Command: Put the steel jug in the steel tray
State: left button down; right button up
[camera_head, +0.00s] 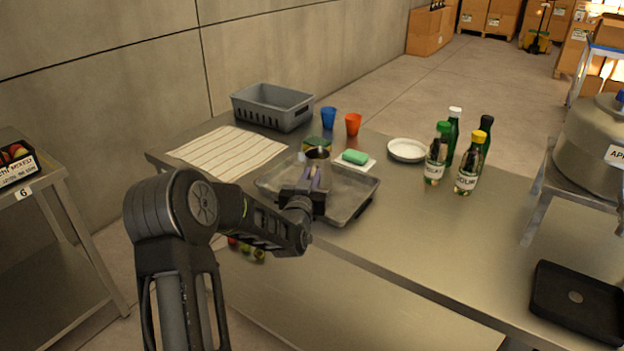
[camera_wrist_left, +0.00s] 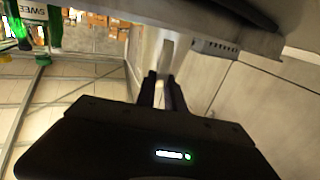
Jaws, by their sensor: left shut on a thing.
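The steel tray (camera_head: 350,207) lies on the steel table, partly covered by my left arm. My left gripper (camera_head: 314,174) reaches over the tray's left part and is shut on the steel jug (camera_head: 318,154). The jug shows just beyond the fingertips, near the tray's far edge, and is partly hidden by the gripper. In the left wrist view the fingers (camera_wrist_left: 162,90) close on the jug's shiny metal (camera_wrist_left: 152,50). I cannot tell whether the jug touches the tray. My right gripper is not in view.
A dark green and gold tin (camera_head: 317,142) stands just behind the jug. A green sponge (camera_head: 355,157), white dish (camera_head: 406,150), blue cup (camera_head: 328,118), orange cup (camera_head: 353,124) and grey crate (camera_head: 272,108) stand around. Several bottles (camera_head: 437,155) are to the right.

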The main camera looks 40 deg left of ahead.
pick_arm(q)
jog(key=shift+f, duration=0.5)
jog(key=shift+f, duration=0.15)
jog(key=c, duration=1.4)
grip_release()
jog(key=shift+c, duration=0.2)
jog(key=shift+r, duration=0.2)
jog(key=b+v, duration=0.2)
jog(key=v, duration=1)
jog(key=shift+f, duration=0.1)
